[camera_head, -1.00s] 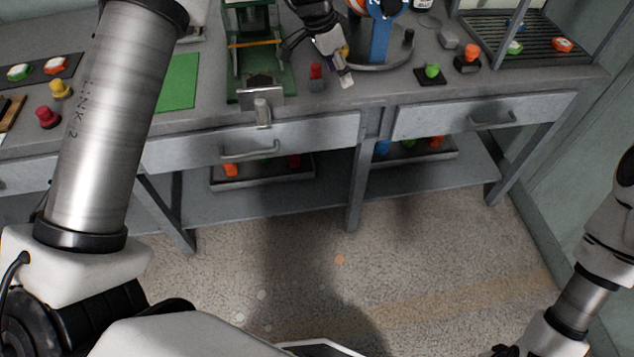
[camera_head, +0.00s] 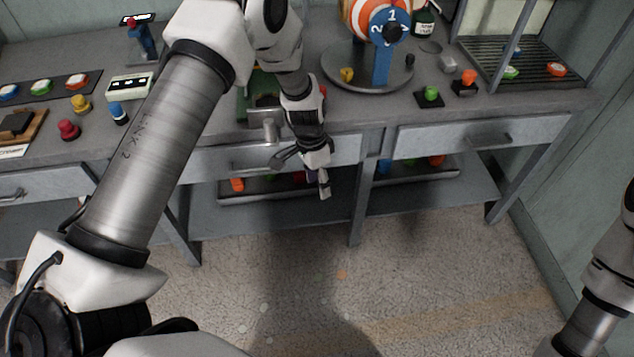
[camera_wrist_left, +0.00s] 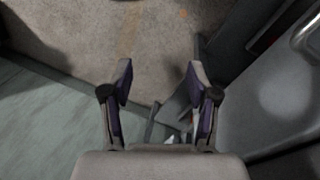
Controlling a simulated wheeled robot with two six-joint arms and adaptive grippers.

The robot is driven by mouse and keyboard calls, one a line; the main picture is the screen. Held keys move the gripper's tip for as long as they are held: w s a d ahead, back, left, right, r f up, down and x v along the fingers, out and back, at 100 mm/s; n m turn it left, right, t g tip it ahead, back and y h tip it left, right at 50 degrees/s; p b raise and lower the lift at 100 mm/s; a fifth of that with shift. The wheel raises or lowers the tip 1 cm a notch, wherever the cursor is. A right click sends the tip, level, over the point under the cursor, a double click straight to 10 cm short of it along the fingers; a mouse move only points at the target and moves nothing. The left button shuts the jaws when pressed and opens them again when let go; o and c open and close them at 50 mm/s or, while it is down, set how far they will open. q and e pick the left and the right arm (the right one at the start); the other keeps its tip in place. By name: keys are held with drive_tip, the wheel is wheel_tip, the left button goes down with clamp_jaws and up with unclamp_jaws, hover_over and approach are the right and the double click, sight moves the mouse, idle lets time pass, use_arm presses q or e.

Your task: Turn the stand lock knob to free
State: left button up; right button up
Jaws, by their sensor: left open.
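A round grey stand (camera_head: 345,82) on the bench holds a blue post and an orange-and-white striped ball with a blue numbered dial (camera_head: 391,27). A yellow knob (camera_head: 347,74) sits at the stand's left front and a small black knob (camera_head: 409,60) at its right; I cannot tell which is the lock. My left gripper (camera_head: 307,170) is open and empty, below the bench top in front of the drawer, apart from the stand. In the left wrist view its two fingers (camera_wrist_left: 160,80) are spread, with floor and bench front beyond. My right gripper is out of view.
Drawer handles (camera_head: 490,139) stick out of the bench front. Green (camera_head: 431,94) and orange (camera_head: 467,78) buttons stand right of the stand, before a slatted rack (camera_head: 520,66). A green press (camera_head: 262,88) is partly hidden behind my left arm. The floor ahead is clear.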

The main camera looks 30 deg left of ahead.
use_arm(q)
drive_tip(key=shift+s+f, duration=0.25)
drive_tip(key=shift+s, duration=0.05)
drive_tip(key=shift+s, duration=0.1)
